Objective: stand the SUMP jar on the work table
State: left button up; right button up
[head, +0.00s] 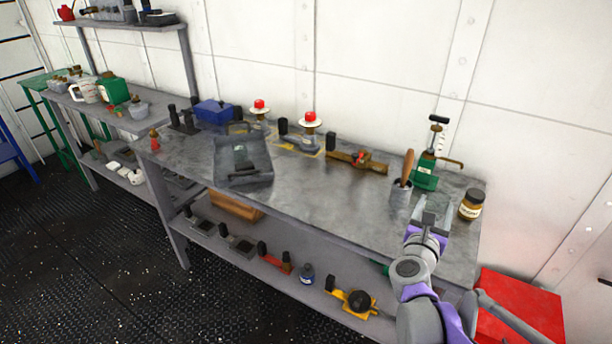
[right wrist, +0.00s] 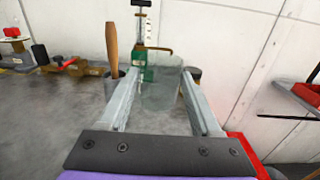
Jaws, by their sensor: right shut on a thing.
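My right gripper (head: 432,212) is over the right end of the work table (head: 345,205). Its fingers are closed on the sides of a clear glass jar (right wrist: 160,97), see-through and faint; no label on it is readable. The jar looks upright; I cannot tell whether its base touches the tabletop. An amber jar (head: 470,205) with a dark lid and pale label stands at the table's right end, its lettering too small to read. My left gripper is not in view.
Behind my right gripper stand a green device (head: 426,175) and a pot (head: 400,194) holding a wooden-handled tool. A grey tray (head: 243,178) lies further left. The middle of the tabletop is clear. A red box (head: 520,305) stands right of the table.

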jog(key=shift+s+d+r, duration=0.1)
jog(key=shift+d+r, duration=0.05)
notch_tip(320, 180, down, 10)
jog(key=shift+b, duration=1.25)
jog(key=o, duration=1.4)
